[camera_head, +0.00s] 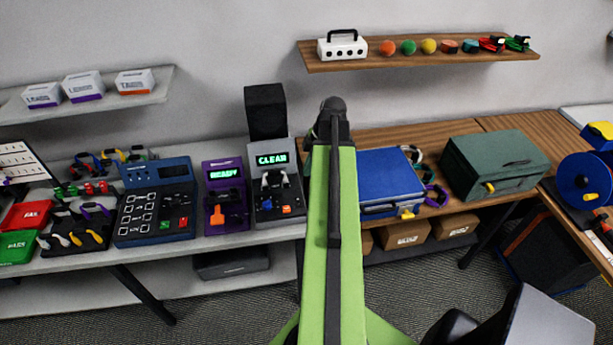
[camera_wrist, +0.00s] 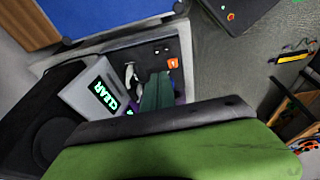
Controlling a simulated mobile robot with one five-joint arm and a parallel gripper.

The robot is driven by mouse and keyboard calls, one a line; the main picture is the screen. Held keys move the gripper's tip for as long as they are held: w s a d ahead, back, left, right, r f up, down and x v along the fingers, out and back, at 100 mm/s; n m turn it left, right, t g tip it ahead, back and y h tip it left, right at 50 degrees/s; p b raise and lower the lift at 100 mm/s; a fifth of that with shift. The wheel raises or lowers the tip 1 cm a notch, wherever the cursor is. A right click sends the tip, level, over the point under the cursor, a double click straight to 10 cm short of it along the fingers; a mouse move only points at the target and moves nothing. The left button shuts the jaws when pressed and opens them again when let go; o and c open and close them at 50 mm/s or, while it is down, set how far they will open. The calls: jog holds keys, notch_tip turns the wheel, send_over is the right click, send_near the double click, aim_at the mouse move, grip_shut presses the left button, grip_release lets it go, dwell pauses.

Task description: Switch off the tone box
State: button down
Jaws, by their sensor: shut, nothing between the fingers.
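The tone box is most likely the grey unit (camera_head: 292,207) with a black speaker (camera_head: 265,110) behind it and a lit green display (camera_head: 272,159). Pale clips (camera_wrist: 130,74) stand on the panel. My gripper (camera_wrist: 158,76) is shut and empty, with green fingers over the panel close to the orange switch; contact cannot be told. My arm hides it in the head view.
A purple unit (camera_head: 225,190) with a lit display stands just left of the grey unit. A blue case (camera_head: 388,175) lies to the right, beyond my arm. A dark blue keypad box (camera_head: 155,205) is further left. A wooden shelf (camera_head: 430,57) hangs above.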

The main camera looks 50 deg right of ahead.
jog(key=shift+f, duration=0.1)
jog(key=b, duration=1.3)
send_near(297, 200)
jog(key=x, duration=0.6)
jog(key=shift+w+f+b, duration=0.1)
jog(key=shift+f+b, duration=0.15)
jog(key=shift+b, duration=0.1)
jog(key=shift+f, duration=0.2)
